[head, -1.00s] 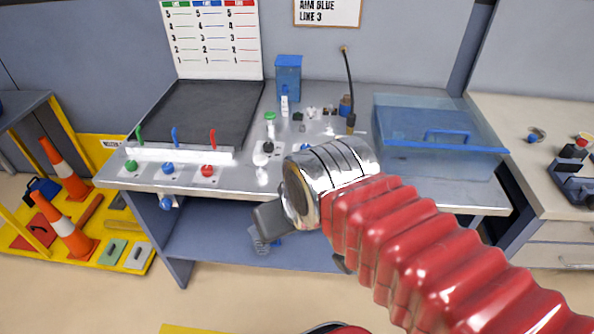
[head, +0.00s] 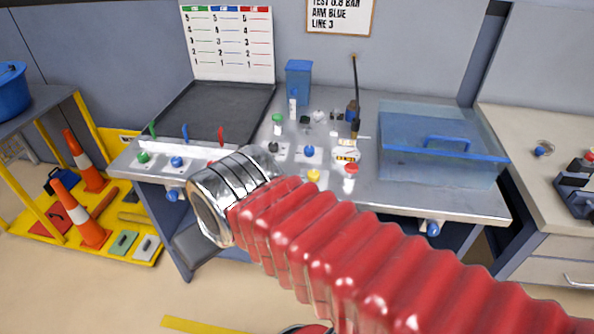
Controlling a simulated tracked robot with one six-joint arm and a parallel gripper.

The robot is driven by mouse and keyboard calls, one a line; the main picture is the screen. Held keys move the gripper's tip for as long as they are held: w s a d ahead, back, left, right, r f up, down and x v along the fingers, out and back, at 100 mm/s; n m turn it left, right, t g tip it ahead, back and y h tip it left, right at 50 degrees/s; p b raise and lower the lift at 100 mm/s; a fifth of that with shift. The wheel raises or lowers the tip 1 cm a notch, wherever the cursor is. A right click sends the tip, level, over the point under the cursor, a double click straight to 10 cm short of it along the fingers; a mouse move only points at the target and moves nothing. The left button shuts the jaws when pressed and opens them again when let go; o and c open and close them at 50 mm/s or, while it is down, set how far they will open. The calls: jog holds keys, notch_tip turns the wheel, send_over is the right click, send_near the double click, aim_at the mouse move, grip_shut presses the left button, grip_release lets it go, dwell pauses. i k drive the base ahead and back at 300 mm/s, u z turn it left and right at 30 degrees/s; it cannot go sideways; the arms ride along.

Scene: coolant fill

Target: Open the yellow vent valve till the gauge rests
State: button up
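The yellow vent valve (head: 314,176) is a small yellow knob near the front edge of the metal bench, just above my red arm sleeve. A small white gauge (head: 346,155) with a yellow label stands behind it and to the right; its needle is too small to read.
A red-capped fitting (head: 351,172) stands right of the yellow valve, with a blue knob (head: 309,151) behind it. A clear blue-rimmed bin (head: 440,165) fills the bench's right part. A black tray (head: 205,115) and green, blue and red levers are at left.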

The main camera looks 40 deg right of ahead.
aim_at(313, 176)
jog(key=u, duration=1.25)
jog(key=k, duration=0.85)
jog(key=z, duration=1.2)
jog(key=i, duration=0.8)
jog(key=z, duration=0.1)
